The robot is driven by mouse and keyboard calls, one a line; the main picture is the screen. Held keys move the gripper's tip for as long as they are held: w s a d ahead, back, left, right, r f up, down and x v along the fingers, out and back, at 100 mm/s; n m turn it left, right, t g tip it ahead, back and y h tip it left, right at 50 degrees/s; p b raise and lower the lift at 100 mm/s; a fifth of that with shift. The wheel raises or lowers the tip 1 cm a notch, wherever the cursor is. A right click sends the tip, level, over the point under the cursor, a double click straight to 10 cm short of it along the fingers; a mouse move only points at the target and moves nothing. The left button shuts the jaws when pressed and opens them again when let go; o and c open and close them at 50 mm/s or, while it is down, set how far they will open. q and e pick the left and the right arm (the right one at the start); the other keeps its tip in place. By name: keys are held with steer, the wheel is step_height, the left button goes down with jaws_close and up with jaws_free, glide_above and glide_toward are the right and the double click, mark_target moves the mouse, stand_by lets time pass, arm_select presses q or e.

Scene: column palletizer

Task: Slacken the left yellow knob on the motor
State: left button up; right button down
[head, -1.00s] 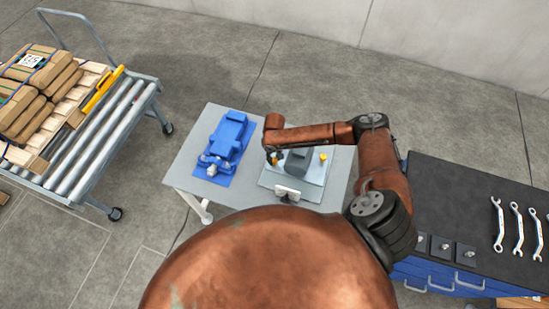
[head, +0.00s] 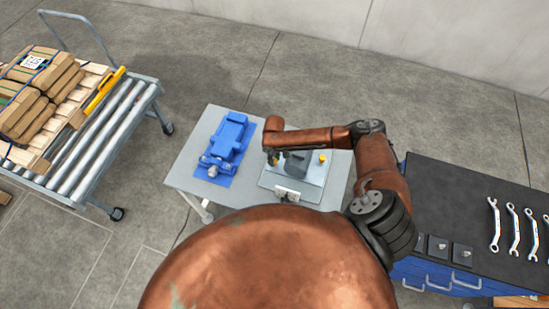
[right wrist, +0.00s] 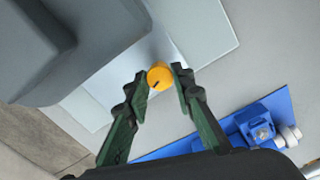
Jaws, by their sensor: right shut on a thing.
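The dark grey motor (head: 296,165) sits on a pale plate (head: 310,184) on the grey table. In the head view my right gripper (head: 273,157) reaches down at the motor's left side, and the left yellow knob shows there only as a sliver. In the right wrist view the left yellow knob (right wrist: 160,76), with a dark mark on its face, lies between the fingertips of my right gripper (right wrist: 160,78), which is shut on it. The right yellow knob (head: 322,158) stands free on the other side of the motor. My left gripper is not in view.
A blue device (head: 228,137) lies on a blue mat left of the plate. A dark bench (head: 465,200) with several wrenches stands at the right. A roller cart (head: 115,110) with stacked packages stands at the left.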

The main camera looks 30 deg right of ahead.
steer(key=n+p, duration=0.1)
steer(key=n, duration=0.2)
steer(key=shift+w+r, duration=0.1)
steer(key=n, duration=0.3)
steer(key=shift+n+p, duration=0.3)
steer(key=shift+p, duration=0.05)
steer(key=n, duration=0.3)
steer(key=shift+n, duration=1.8)
steer(key=shift+a, duration=0.1)
steer(key=c, duration=1.7)
jaws_free()
steer(key=shift+o, duration=0.2)
